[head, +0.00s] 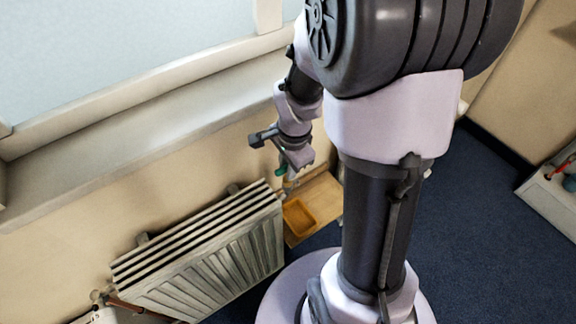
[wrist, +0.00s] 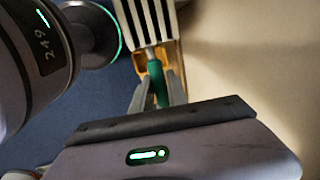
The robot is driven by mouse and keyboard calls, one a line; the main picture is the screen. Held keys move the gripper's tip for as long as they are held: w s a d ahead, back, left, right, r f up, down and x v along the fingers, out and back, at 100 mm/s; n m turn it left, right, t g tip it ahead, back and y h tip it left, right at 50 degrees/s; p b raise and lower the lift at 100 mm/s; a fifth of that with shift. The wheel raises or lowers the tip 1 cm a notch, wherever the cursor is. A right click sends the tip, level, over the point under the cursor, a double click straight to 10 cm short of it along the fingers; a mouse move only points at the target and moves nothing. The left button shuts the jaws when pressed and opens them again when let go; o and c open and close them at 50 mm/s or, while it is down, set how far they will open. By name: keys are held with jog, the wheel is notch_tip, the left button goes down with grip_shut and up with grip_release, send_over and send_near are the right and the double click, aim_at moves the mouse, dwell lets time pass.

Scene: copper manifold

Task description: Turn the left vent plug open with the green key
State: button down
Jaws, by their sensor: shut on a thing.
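My gripper (head: 291,180) is above and just beyond the right end of the white ribbed radiator (head: 205,262) in the head view. In the wrist view my gripper (wrist: 158,86) is shut on the green key (wrist: 162,90), with one finger on each side of its green handle. The key's grey shaft (wrist: 151,54) points away from the gripper, towards the radiator's slatted top (wrist: 146,18). In the head view the green key (head: 282,170) shows only as a small green patch. I cannot make out the left vent plug in either view.
An orange tray (head: 291,222) lies on a wooden board (head: 327,196) right of the radiator. A copper pipe (head: 133,305) runs at the radiator's lower left. The window sill (head: 150,125) runs above. A white unit (head: 552,204) stands far right. Blue floor between is clear.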

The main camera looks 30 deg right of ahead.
jog(key=shift+f+b, duration=0.35)
jog(key=shift+f, duration=0.1)
